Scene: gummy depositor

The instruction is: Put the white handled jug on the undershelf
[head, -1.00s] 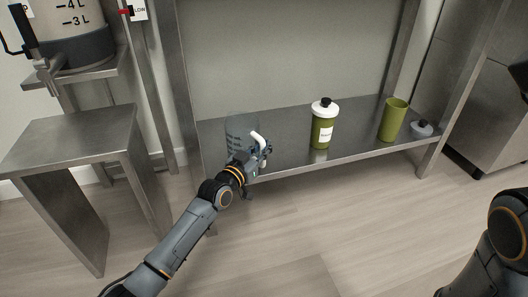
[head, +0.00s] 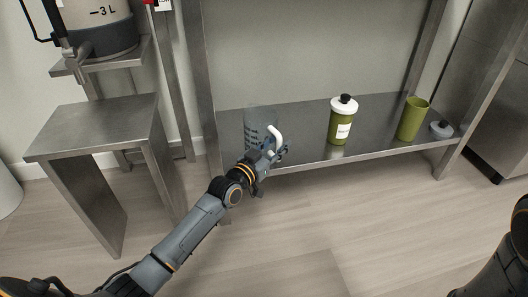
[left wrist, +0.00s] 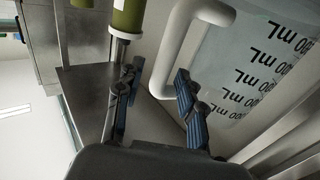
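The white handled jug (head: 257,120) is a clear jug with dark markings and a white handle (head: 277,135). It stands upright at the left end of the grey metal undershelf (head: 310,150), near its front edge. My left gripper (head: 275,153) is at the handle, in front of the jug. In the left wrist view the two fingers (left wrist: 155,98) are spread apart, with the lower bend of the handle (left wrist: 165,75) between or just beyond them, nearer the right finger. Finger contact with the handle is unclear. My right gripper is out of view.
A green bottle with a white and black cap (head: 341,121), a green cup (head: 412,119) and a small grey lid-like item (head: 441,129) stand farther right on the shelf. Metal posts frame the shelf. A metal stand (head: 95,125) is at left. The floor in front is clear.

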